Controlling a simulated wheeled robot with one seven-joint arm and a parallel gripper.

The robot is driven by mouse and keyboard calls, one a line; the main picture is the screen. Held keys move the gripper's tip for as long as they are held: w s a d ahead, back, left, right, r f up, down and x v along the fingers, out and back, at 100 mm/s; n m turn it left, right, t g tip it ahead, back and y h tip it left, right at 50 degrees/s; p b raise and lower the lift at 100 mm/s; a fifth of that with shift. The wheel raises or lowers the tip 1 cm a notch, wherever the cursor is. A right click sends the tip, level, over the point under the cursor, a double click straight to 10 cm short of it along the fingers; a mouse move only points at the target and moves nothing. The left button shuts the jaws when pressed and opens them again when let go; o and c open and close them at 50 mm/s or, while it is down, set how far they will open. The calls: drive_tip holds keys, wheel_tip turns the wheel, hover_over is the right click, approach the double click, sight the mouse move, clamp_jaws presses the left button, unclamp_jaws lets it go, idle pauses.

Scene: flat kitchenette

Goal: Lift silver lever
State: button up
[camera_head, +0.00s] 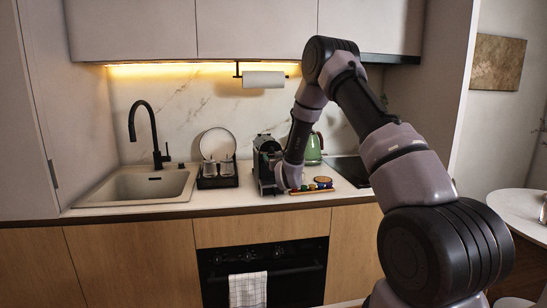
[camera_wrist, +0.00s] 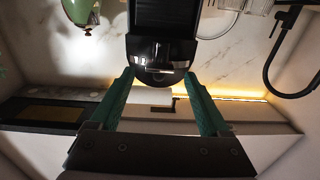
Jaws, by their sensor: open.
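A black countertop appliance (camera_head: 266,146) stands near the middle of the counter. In the wrist view, the appliance (camera_wrist: 165,20) hangs from the top of the picture, with a glossy rounded black end between my fingers. I cannot make out a silver lever for certain; a small shiny part shows on the appliance's dark end. My gripper (camera_wrist: 159,76) is open, its two green fingers apart on either side of that end. I cannot tell whether they touch it. In the head view my wrist is at the appliance's right front and hides part of it.
A green kettle (camera_head: 313,148) stands right of the appliance, beside a black hob (camera_head: 351,168). Colourful small items (camera_head: 311,187) lie in front. A dish rack (camera_head: 217,180) and the sink (camera_head: 138,185) are to the left. A paper roll (camera_head: 264,79) hangs above.

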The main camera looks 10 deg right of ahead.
drive_tip(key=shift+w, duration=0.75)
clamp_jaws()
drive_tip(key=shift+r, duration=0.1)
